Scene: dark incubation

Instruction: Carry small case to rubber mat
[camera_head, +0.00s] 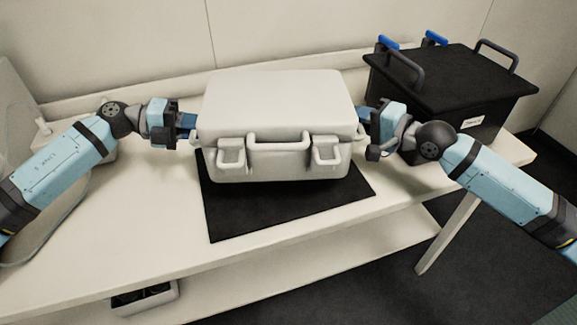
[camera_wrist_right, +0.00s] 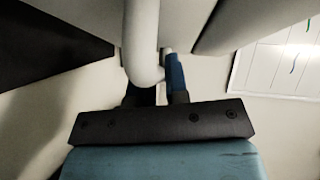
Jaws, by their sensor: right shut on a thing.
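The small case (camera_head: 275,105) is a pale, closed box with a front handle and two latches. It is level, over the back part of the black rubber mat (camera_head: 290,211); I cannot tell whether it touches the mat. My right gripper (camera_head: 365,122) is shut on the case's right side handle, which shows as a pale bar (camera_wrist_right: 142,45) between the fingers (camera_wrist_right: 160,82) in the right wrist view. My left gripper (camera_head: 188,126) is at the case's left side handle; its fingertips are partly hidden, so its grip is unclear.
A black lidded box (camera_head: 450,85) with handles stands at the table's back right, close behind my right arm. The pale table (camera_head: 150,220) is clear left and in front of the mat. A lower shelf holds a small bin (camera_head: 145,298).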

